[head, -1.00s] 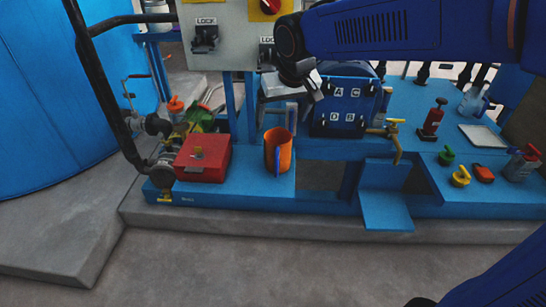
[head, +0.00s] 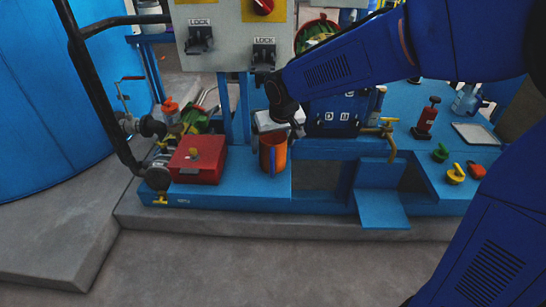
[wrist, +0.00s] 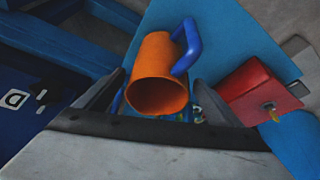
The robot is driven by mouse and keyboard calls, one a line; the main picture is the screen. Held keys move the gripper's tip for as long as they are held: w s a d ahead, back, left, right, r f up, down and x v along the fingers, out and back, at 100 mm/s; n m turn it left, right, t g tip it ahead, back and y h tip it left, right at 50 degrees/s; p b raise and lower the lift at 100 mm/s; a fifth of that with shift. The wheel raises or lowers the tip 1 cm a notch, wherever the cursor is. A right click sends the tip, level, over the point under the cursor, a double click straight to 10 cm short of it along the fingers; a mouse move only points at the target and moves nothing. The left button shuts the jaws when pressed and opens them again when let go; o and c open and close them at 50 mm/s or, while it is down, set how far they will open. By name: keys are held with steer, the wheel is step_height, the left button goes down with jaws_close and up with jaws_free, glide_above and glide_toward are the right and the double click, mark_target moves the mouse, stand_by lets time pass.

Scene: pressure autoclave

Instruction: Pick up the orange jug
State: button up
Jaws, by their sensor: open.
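The orange jug (head: 273,156) stands upright on the blue platform, just right of the red box. Its blue handle faces the front in the head view. In the wrist view the jug (wrist: 156,75) shows its open mouth toward me, with the blue handle (wrist: 188,47) at its upper right. My gripper (head: 282,130) is above and behind the jug in the head view, close to its rim. In the wrist view my gripper's fingers (wrist: 152,100) are spread, with the jug between and beyond them. The gripper is open and empty. I cannot tell whether it touches the jug.
A grey panel with lock switches (head: 225,35) rises behind. A blue lettered case (head: 333,117) stands right of the gripper. The platform (head: 240,195) in front of the jug is clear.

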steer(key=shift+d+x, duration=0.2)
steer(key=shift+x, duration=1.3)
steer(key=c, duration=1.2)
